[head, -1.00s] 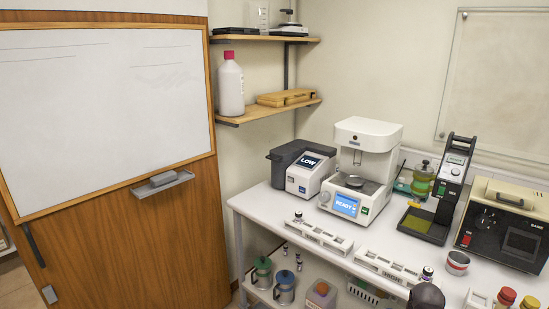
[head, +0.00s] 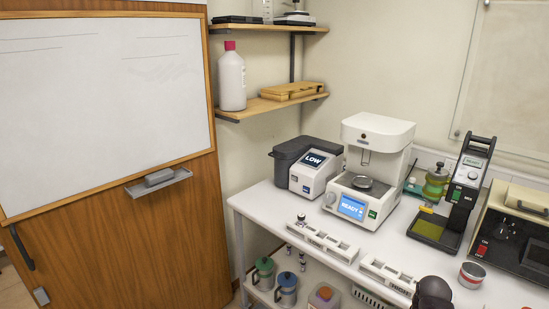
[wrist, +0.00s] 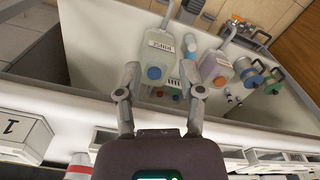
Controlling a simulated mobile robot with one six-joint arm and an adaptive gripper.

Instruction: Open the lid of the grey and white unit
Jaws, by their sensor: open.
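The grey and white unit (head: 316,172) stands at the back left of the white bench in the head view. Its front is white, with a dark screen reading LOW. Its dark grey lid (head: 297,147) looks closed on top and toward the left. My gripper (wrist: 162,88) is open in the wrist view, its two grey fingers spread with nothing held between them. It points down past the bench edge, and the grey and white unit is not recognisable in that view. A dark part of my arm shows at the bottom of the head view, well to the right of the unit.
A taller white machine (head: 378,135) reading READY stands close right of the unit. White racks (head: 327,241) lie along the bench's front edge. A black stand (head: 465,188) and a dark box (head: 510,232) are farther right. Bottles and green- and blue-topped cans (head: 287,290) stand below.

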